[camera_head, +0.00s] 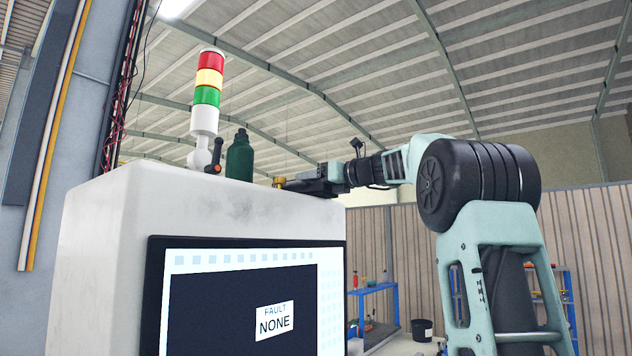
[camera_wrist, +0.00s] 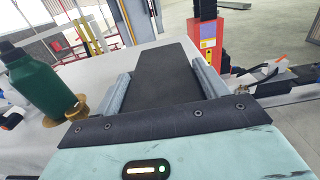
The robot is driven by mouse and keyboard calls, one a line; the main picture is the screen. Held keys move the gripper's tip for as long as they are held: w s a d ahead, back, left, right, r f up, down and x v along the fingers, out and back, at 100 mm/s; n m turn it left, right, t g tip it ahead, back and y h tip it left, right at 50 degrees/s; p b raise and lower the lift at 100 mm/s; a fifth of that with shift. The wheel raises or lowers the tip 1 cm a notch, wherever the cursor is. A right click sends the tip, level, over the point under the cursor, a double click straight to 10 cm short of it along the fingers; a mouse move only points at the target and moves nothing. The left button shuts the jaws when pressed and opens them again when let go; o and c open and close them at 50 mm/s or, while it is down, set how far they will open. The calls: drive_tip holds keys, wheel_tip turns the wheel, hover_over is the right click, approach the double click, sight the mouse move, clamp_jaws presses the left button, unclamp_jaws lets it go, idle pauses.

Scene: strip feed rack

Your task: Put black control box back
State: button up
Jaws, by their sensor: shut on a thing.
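My gripper (camera_head: 308,186) is over the top of the white cabinet (camera_head: 110,225), at its right edge in the head view. In the wrist view my gripper (camera_wrist: 163,70) is shut on the black control box (camera_wrist: 165,78), a flat dark block between the two grey fingers. In the head view the box is small and blends with the dark gripper. I cannot tell whether the box touches the cabinet top.
A green bottle (camera_head: 240,158) and a brass-coloured piece (camera_wrist: 78,107) stand just left of my gripper. A red, yellow and green signal lamp (camera_head: 208,90) and a black handle with an orange tip (camera_head: 215,157) are further left. A screen (camera_head: 235,300) faces front.

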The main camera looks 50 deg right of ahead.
drive_tip(key=shift+f, duration=0.1)
drive_tip(key=o, duration=1.2)
drive_tip(key=s+b, duration=0.5)
drive_tip(key=s, duration=0.7)
drive_tip(key=shift+d, duration=0.45)
